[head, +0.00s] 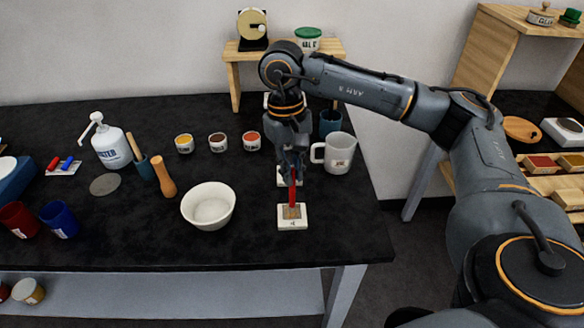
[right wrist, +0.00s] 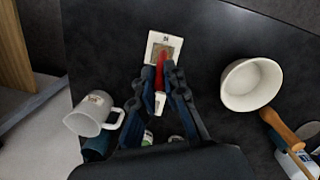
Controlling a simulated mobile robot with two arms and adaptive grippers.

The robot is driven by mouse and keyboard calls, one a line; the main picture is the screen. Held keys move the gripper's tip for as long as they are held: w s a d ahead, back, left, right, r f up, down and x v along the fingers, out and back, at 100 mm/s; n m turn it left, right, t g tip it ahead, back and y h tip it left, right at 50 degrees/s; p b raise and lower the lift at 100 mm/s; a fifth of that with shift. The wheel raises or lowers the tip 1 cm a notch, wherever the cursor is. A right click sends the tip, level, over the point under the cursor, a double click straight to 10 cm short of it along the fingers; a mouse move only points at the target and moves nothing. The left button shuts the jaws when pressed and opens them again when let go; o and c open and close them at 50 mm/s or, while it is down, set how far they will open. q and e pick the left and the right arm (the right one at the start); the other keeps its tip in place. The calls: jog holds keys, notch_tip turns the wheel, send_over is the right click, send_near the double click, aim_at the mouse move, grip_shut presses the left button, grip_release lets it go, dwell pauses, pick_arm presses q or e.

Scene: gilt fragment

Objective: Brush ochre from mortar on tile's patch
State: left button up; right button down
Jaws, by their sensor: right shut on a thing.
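My right gripper (head: 292,178) points down above the white tile (head: 293,224), shut on a slim red brush (head: 292,196). The right wrist view shows the same gripper (right wrist: 160,80) with the red brush (right wrist: 160,66) between its fingers. The tile (right wrist: 174,40) has a tan-brown patch (head: 292,211) in its middle. The brush's lower end is at this patch; I cannot tell if it touches. The white bowl, likely the mortar (head: 208,208), stands left of the tile; its inside looks pale. It also shows in the right wrist view (right wrist: 250,85). My left gripper is out of view.
Small yellow (head: 184,144), brown (head: 218,142) and red (head: 251,141) pots stand behind. The black table (head: 250,246) is clear in front.

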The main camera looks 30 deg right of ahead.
jog(key=shift+r, duration=0.1)
jog(key=shift+r+p, duration=1.4)
jog(key=shift+r, duration=1.55)
jog(key=shift+r+p, duration=0.65)
jog(key=shift+r, duration=0.85)
jog(key=shift+f, duration=0.15)
